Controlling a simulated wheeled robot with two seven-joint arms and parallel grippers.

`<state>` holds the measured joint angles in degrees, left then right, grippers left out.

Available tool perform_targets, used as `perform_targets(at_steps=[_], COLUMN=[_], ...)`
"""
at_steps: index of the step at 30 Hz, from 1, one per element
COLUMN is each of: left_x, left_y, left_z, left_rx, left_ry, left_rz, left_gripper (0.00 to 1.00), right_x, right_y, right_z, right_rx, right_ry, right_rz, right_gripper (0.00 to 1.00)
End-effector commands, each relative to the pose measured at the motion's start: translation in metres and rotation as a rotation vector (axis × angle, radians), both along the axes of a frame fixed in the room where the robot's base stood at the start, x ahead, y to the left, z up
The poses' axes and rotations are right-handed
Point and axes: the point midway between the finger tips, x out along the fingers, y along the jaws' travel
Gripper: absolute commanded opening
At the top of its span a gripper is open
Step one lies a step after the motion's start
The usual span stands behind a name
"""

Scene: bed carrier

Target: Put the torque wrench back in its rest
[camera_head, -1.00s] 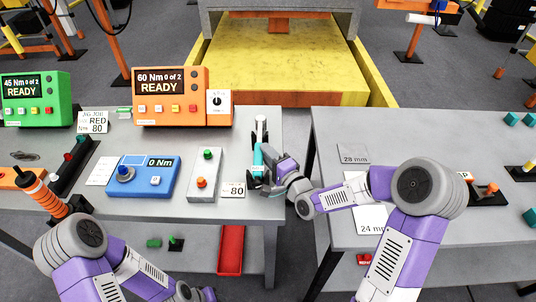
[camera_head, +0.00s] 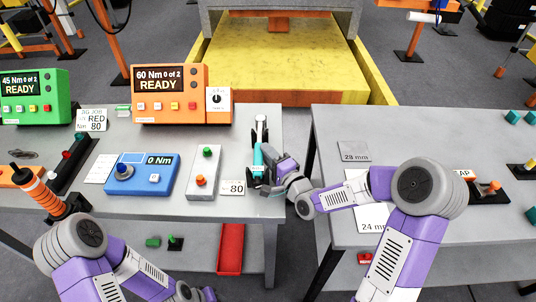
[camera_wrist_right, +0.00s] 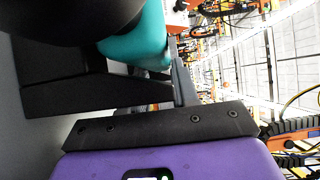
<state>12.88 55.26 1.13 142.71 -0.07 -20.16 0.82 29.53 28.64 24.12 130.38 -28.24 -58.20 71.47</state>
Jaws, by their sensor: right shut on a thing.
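The torque wrench (camera_head: 258,157) has a teal handle and lies at the right edge of the left table, its far end pointing away from me. My right gripper (camera_head: 262,178) is shut on it, low over the table edge. In the right wrist view the teal handle (camera_wrist_right: 140,42) shows beside my dark finger parts. A pale and black upright piece (camera_head: 261,128) stands at the wrench's far end; whether it is the rest or the wrench head I cannot tell. My gripper hides the near part. My left gripper (camera_head: 200,294) is at the bottom edge, its jaws unclear.
A grey two-button box (camera_head: 204,172), a card reading 80 (camera_head: 233,188) and a blue 0 Nm meter (camera_head: 143,176) lie to the left of the wrench. Orange (camera_head: 170,95) and green (camera_head: 36,99) controllers stand behind. A gap separates this table from the right table (camera_head: 420,135).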

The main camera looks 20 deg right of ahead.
Motion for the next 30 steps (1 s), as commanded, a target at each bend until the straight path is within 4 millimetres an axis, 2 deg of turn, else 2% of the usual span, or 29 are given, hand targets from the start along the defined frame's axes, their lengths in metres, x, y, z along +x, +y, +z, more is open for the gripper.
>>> perform_targets(at_steps=[2,3,8,9,17,20,30], left_x=[0.0,0.0,0.0,0.0,0.0,0.0,0.0], left_y=[0.0,0.0,0.0,0.0,0.0,0.0,0.0], left_z=[-0.002,-0.002,-0.001,-0.001,-0.001,0.001,0.012], left_rx=[0.0,0.0,0.0,0.0,0.0,0.0,0.0], left_ry=[0.0,0.0,0.0,0.0,0.0,0.0,0.0], left_rz=[0.0,0.0,0.0,0.0,0.0,0.0,0.0], left_gripper=[0.43,0.43,0.43,0.43,0.43,0.43,0.43], right_x=[0.001,0.001,0.0,0.0,-0.001,-0.008,-0.059], right_y=[0.0,0.0,0.0,0.0,-0.001,-0.003,-0.021], right_z=[0.001,0.001,0.001,0.001,-0.003,-0.002,0.0], right_rx=[0.0,0.0,0.0,0.001,-0.001,-0.001,-0.001], right_ry=[-0.007,-0.007,-0.005,-0.005,0.005,0.004,0.0], right_rz=[0.0,0.0,0.0,0.0,0.0,-0.001,-0.002], right_gripper=[0.0,0.33,0.57,0.59,0.59,0.59,0.59])
